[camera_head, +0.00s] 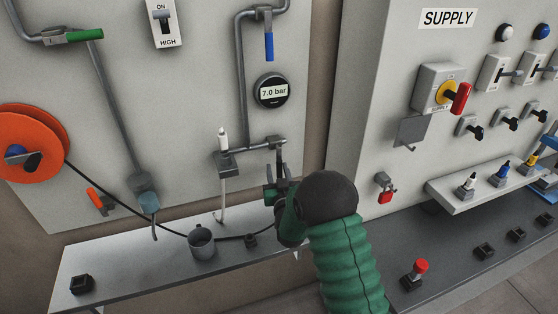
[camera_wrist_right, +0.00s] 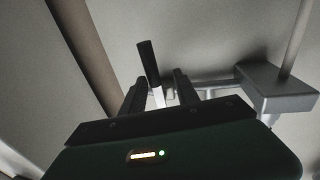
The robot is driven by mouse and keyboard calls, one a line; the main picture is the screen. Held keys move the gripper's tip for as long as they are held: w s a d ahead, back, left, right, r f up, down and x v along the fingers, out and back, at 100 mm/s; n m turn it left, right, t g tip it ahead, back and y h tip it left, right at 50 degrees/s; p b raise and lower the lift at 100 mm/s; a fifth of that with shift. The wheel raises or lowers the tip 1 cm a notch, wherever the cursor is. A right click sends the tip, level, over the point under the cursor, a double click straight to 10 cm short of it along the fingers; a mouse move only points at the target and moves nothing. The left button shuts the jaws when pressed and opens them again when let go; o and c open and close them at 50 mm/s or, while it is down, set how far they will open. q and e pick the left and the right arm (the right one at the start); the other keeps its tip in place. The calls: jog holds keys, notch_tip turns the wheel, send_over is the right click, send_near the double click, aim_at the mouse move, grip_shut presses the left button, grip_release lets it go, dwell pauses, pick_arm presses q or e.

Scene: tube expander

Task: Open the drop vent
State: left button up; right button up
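A grey pipe fitting (camera_head: 262,146) juts from the left panel below the gauge, and a small dark lever hangs at its right end (camera_head: 281,153). I take this for the drop vent; no label shows on it. My right gripper (camera_head: 278,184) is just below it, its arm coming up from the bottom. In the right wrist view, a black lever handle (camera_wrist_right: 148,60) on a pale stem stands between the fingers of my right gripper (camera_wrist_right: 160,85). The fingers are apart, with gaps beside the lever. My left gripper is out of view.
A 7.0 bar gauge (camera_head: 273,92) and a blue-handled valve (camera_head: 269,46) are above. A grey cup (camera_head: 201,242) stands on the shelf (camera_head: 130,275). An orange reel (camera_head: 30,143) is left. The supply panel (camera_head: 375,60), with a red-handled switch (camera_head: 461,98), is right.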

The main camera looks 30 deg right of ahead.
aim_at(278, 163)
jog(key=w+d+f, duration=0.2)
jog(key=w+d, duration=0.1)
jog(key=w, duration=0.3)
jog(key=shift+d+f, duration=0.2)
jog(key=shift+d, duration=0.05)
jog(key=shift+s+d+r, duration=0.15)
jog(key=shift+s+d, duration=0.4)
jog(key=shift+d, duration=0.1)
jog(key=shift+c, duration=1.2)
jog(key=shift+w+a+r, duration=0.1)
jog(key=shift+w+a, duration=0.1)
jog(key=shift+a, duration=0.3)
jog(key=shift+w+a, duration=0.15)
jog(key=shift+a, duration=0.35)
grip_shut()
jog(key=shift+s+d, duration=0.2)
jog(key=shift+d, duration=0.25)
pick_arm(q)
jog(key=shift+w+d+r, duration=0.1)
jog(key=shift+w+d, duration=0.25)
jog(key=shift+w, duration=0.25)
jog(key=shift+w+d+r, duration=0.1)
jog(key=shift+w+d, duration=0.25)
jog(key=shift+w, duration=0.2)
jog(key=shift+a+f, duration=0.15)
pick_arm(e)
jog(key=shift+w+a, duration=0.1)
jog(key=shift+a, duration=0.1)
jog(key=shift+d, duration=0.15)
